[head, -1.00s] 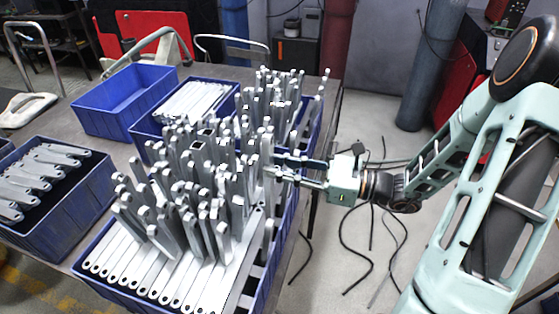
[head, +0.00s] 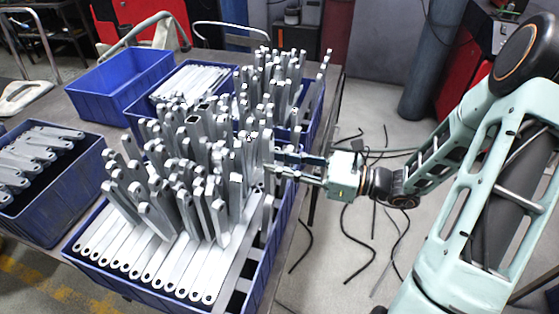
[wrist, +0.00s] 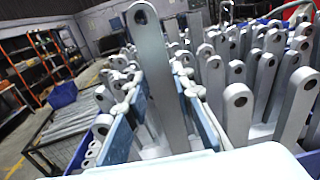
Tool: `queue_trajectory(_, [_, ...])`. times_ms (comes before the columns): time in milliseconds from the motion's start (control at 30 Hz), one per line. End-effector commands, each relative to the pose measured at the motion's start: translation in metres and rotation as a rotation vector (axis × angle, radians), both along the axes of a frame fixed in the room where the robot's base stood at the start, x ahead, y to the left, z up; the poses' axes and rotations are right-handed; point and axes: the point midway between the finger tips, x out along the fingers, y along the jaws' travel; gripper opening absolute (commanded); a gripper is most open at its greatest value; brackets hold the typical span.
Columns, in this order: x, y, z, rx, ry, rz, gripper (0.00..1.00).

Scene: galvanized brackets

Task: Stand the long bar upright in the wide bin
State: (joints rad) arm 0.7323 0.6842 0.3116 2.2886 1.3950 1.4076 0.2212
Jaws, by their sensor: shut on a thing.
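The long bar is a grey metal bar with a hole near its rounded top. It stands upright between the fingers in the wrist view (wrist: 153,55); in the head view the bar (head: 268,150) is at the fingertips. My gripper (head: 276,162) is shut on it, reaching in from the right; it also shows in the wrist view (wrist: 155,98). The wide bin (head: 150,292) is blue and crowded with upright bars, with flat bars along its front. The gripper is at the bin's right side. The held bar's lower end is hard to tell from its neighbours.
Upright bars crowd close left of the gripper. A blue bin (head: 50,205) of flat brackets stands at left. An empty blue bin (head: 125,95) and one with pale bars (head: 150,120) stand behind. Right of the table edge is open floor with cables (head: 350,235).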

Motion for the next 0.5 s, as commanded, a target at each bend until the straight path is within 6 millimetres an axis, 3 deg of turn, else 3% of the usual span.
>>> queue_trajectory(500, [0.000,0.000,-0.038,0.002,-0.001,0.001,0.00])
